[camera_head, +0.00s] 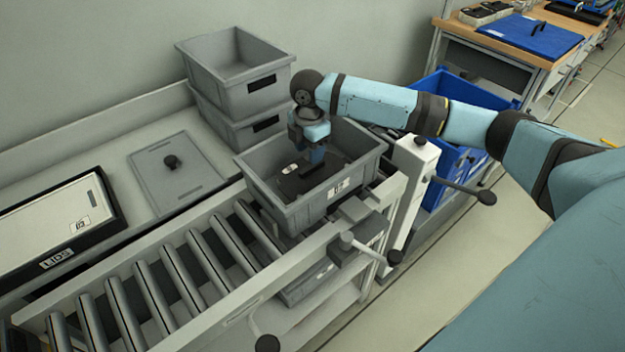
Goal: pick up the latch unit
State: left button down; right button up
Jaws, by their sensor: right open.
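A dark, flat unit (296,184) with a small white label lies in the grey crate (303,212) on the roller line; I take it to be the latch unit. My right gripper (313,160) reaches down into this crate from above, over the back part of the dark unit. Its jaws are open. The fingertips are partly hidden against the dark unit, and I cannot tell whether they touch it. My left gripper is not in the picture.
Rollers (170,275) run to the lower left. Stacked grey crates (238,75) stand behind. A grey lid with a black knob (178,172) and a box marked LIDS (55,230) lie left. A white post (412,185) and blue crates (450,95) stand right.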

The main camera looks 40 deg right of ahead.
aim_at(307, 169)
jog(key=f, duration=0.5)
jog(key=shift+w+a+f, duration=0.15)
jog(key=shift+a+f, duration=0.15)
jog(key=shift+f, duration=0.05)
grip_shut()
